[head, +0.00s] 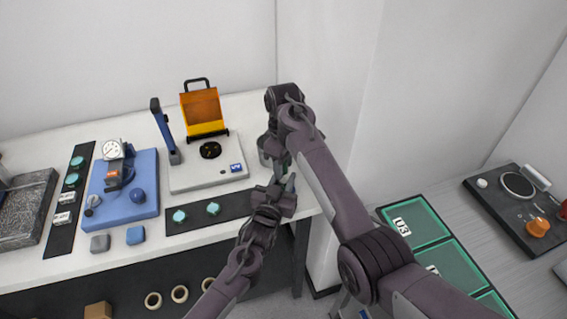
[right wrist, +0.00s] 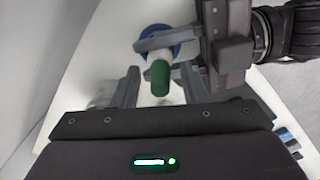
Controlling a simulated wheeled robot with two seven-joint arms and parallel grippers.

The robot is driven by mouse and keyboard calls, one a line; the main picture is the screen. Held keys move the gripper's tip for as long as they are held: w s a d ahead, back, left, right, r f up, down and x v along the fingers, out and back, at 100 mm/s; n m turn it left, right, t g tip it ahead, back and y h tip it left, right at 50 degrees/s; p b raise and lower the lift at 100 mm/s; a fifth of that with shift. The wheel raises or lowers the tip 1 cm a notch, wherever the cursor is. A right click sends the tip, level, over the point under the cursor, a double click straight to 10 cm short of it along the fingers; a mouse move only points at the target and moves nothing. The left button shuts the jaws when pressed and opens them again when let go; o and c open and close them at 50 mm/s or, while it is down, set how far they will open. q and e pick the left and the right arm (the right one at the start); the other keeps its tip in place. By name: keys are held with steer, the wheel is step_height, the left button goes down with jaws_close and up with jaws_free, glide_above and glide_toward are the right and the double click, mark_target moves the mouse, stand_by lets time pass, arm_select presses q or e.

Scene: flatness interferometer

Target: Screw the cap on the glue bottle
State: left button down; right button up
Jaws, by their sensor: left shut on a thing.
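The green cap (right wrist: 161,80) shows in the right wrist view, in line with the white top of the glue bottle (right wrist: 157,60). I cannot tell whether it is seated on the bottle. My left gripper (head: 284,183) is shut on the bottle, with a grey finger across it in the right wrist view. My right gripper (right wrist: 160,82) points down from above, its fingers apart on either side of the cap with gaps visible. In the head view the bottle is mostly hidden by the grippers, with only a bit of green showing.
A white plate (head: 190,177) with an orange box (head: 203,108) and a blue post (head: 163,131) stands left of the grippers. A dark strip (head: 235,203) with teal discs lies in front. A blue base (head: 143,205) with a dial gauge is farther left. The wall is close behind.

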mark_target(282, 184)
steer(key=shift+r, duration=2.25)
steer(key=o, duration=0.6)
steer(key=shift+c, duration=0.2)
arm_select(q)
steer(key=c, duration=1)
jaws_free()
steer(key=shift+s, duration=0.1)
steer(key=b+v, duration=0.1)
steer(key=v, duration=0.5)
steer(key=shift+s+a+f, duration=0.1)
steer(key=shift+s+a, duration=0.05)
steer(key=shift+s, duration=0.2)
arm_select(e)
steer(key=shift+f, duration=0.6)
arm_select(q)
steer(key=shift+s+a, duration=0.15)
steer(key=shift+s, duration=0.25)
